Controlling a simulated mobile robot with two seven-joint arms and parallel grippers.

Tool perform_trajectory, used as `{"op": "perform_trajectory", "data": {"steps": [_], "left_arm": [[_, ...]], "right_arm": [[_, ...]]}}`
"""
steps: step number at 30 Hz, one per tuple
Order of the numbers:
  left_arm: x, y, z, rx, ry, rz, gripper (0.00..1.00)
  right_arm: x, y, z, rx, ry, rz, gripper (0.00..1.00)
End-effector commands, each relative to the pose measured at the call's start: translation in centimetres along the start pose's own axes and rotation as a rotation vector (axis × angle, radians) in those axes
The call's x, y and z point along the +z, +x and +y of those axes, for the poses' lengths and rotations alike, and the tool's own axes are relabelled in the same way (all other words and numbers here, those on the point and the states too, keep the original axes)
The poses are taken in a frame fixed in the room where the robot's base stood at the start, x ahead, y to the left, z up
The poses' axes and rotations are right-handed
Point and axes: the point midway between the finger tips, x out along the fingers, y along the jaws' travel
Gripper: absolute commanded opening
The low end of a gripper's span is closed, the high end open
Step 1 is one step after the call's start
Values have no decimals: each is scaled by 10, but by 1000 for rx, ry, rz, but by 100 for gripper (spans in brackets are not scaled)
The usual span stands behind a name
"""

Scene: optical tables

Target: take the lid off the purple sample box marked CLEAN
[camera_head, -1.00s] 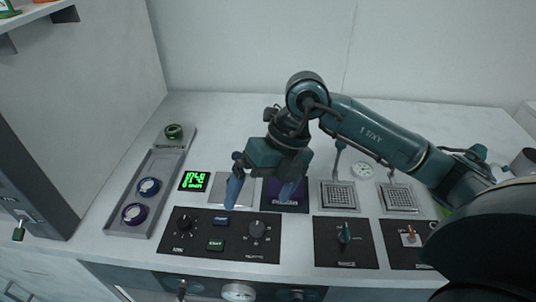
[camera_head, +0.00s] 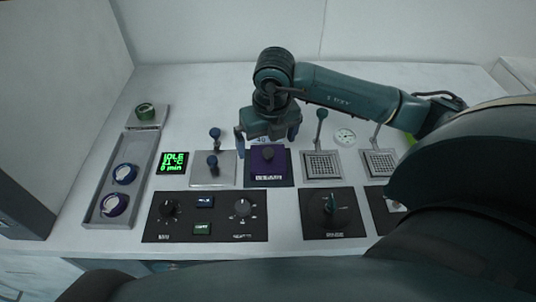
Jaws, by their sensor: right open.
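The purple sample box (camera_head: 268,168) sits on a dark square pad (camera_head: 284,181) in the middle of the bench. Its lid is on, with a dark round knob (camera_head: 268,153) on top. A pale label is on its front edge, too small to read surely. My right gripper (camera_head: 267,143) is open and empty, with blue-tipped fingers spread wide. It hangs over or just behind the box, its fingers to either side of the knob in the picture; I cannot tell its height. My left gripper is not in view.
A control panel (camera_head: 222,216) with knobs and buttons lies in front. A plate with blue-knobbed levers (camera_head: 213,169) is left of the box, a metal grid (camera_head: 321,166) right. A grey tray (camera_head: 103,208) holds round containers at far left. Free bench lies behind.

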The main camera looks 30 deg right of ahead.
Motion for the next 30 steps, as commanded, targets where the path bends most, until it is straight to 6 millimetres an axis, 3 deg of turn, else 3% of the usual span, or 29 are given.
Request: {"op": "perform_trajectory", "data": {"steps": [7, 16, 30], "left_arm": [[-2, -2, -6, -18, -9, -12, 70], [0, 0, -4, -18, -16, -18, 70], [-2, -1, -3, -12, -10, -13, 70]], "right_arm": [[-3, 34, -2, 1, 0, 2, 100], [-3, 39, -2, 0, 0, 0, 100], [-3, 39, -1, 2, -1, 1, 62]]}}
